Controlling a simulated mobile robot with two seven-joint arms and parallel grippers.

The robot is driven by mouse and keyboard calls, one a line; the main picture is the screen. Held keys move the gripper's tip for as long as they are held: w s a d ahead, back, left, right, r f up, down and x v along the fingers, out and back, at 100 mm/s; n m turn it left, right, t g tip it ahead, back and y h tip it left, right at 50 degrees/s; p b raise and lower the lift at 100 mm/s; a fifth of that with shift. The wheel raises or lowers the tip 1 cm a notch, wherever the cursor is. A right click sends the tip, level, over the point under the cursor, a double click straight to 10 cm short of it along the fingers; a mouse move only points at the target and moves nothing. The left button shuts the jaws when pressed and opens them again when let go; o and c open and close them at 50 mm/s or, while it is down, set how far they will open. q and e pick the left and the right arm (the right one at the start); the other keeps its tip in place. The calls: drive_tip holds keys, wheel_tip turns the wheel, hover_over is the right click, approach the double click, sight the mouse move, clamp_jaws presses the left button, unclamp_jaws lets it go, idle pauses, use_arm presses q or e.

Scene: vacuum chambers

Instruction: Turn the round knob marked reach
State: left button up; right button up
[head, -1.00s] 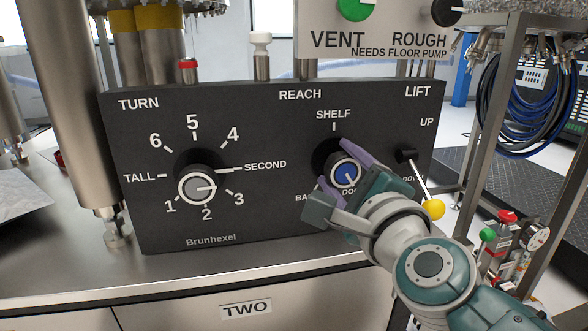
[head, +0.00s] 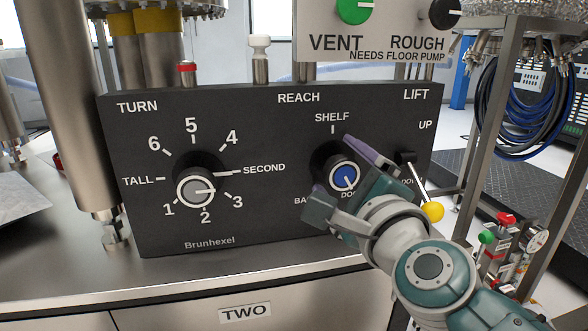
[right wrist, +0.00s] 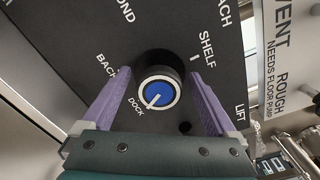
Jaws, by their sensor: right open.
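The round reach knob (head: 344,177) has a blue centre, a white ring and a black body. It sits on the right half of the black panel (head: 290,215), under the words REACH and SHELF. Its white pointer line points down-right, toward the DOCK mark. My right gripper (head: 335,163) is open, with one purple finger on each side of the knob. The knob also shows in the right wrist view (right wrist: 158,93), between the spread fingers, with visible gaps to both. The BACK mark is partly hidden in the head view. My left gripper is not in view.
A turn knob (head: 195,190) with a grey centre is on the panel's left. The lift lever's yellow ball (head: 433,212) stands out close to the right of my gripper. Above is a light panel (head: 380,45) with VENT and ROUGH knobs. A steel bench (head: 60,270) lies below.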

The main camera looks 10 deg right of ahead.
drive_tip(key=s+p, duration=0.2)
drive_tip(key=s, duration=0.8)
drive_tip(key=shift+d, duration=0.2)
idle(0.7)
idle(0.4)
